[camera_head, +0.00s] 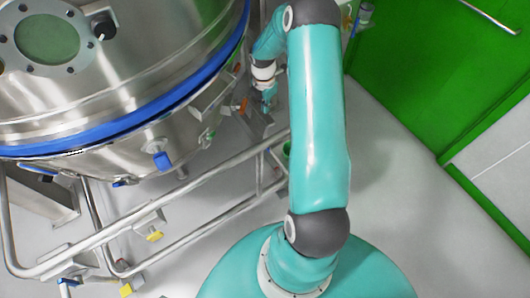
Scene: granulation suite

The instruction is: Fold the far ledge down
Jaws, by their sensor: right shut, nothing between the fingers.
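My right gripper (268,105) is small and far off, beside the right side of the steel vessel (120,85). Its fingers are shut and hold nothing. A small grey metal plate (258,124) lies just below the fingertips, near the end of the pipe frame; it may be the far ledge, but I cannot tell for sure or see its hinge. Whether the fingers touch it is unclear. My left gripper is out of view.
A green door (430,75) stands at right. The pale floor (400,165) there is clear.

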